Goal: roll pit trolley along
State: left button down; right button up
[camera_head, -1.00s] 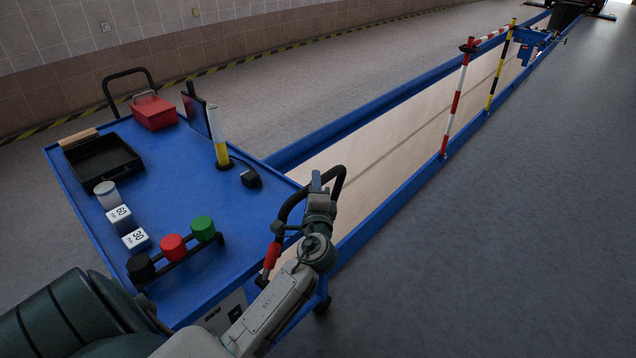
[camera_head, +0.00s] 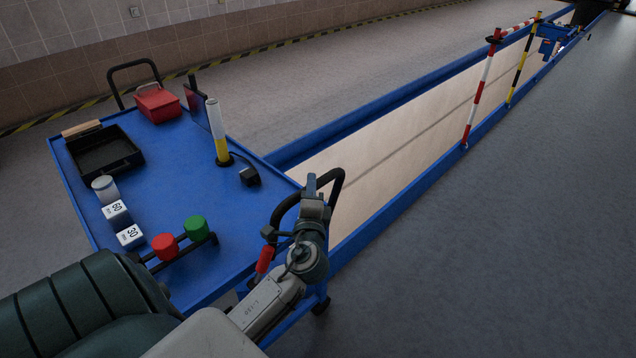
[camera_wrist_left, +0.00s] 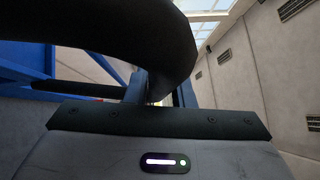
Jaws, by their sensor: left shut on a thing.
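The blue pit trolley (camera_head: 185,175) fills the left of the head view, its flat top carrying several items. A black curved handle (camera_head: 334,184) rises at its near right corner. My left gripper (camera_head: 311,198) is shut on this handle; its fingers are partly hidden by the wrist. In the left wrist view the black handle (camera_wrist_left: 150,40) crosses close in front of the gripper. A red grip (camera_head: 264,259) sits beside my left wrist. My right gripper is not in view.
A blue-edged pit (camera_head: 390,165) runs from the trolley to the far right. A red-and-white barrier post (camera_head: 478,98) and a yellow-and-black post (camera_head: 521,66) stand along it. Grey floor (camera_head: 520,250) is clear on the right. A tiled wall (camera_head: 60,60) lies at the back left.

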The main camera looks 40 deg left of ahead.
pick_arm(q)
jog(key=shift+s+a, duration=0.1)
jog(key=shift+s, duration=1.45)
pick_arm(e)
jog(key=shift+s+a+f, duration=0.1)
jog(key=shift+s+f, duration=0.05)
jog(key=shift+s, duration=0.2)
pick_arm(q)
jog(key=c, duration=1.3)
grip_release()
jog(key=shift+o, duration=0.2)
